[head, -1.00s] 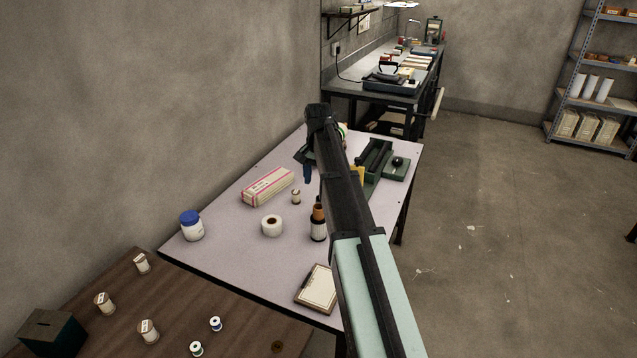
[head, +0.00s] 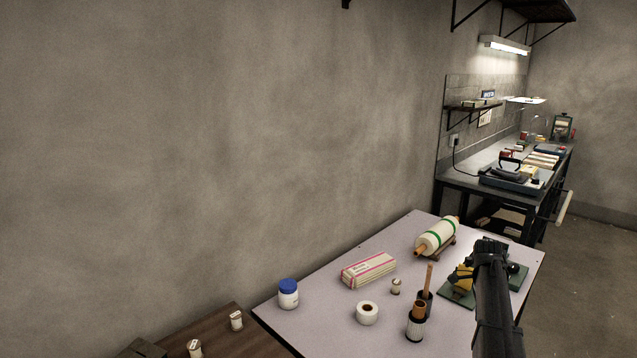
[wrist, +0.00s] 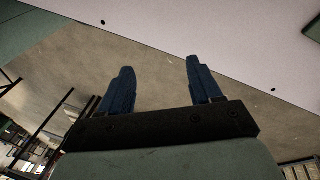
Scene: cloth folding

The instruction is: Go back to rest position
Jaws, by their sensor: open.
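My gripper (wrist: 160,84) shows in the wrist view with its two blue fingers apart and nothing between them. Beyond the fingers are the concrete floor (wrist: 165,60) and an edge of the pale table (wrist: 240,30). In the head view my dark arm stands at the lower right, in front of the right part of the pale table (head: 310,318). The fingers are not visible in the head view. No cloth that I can make out shows in either view.
A green device (head: 457,293) sits beside my arm. Floor at right is clear.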

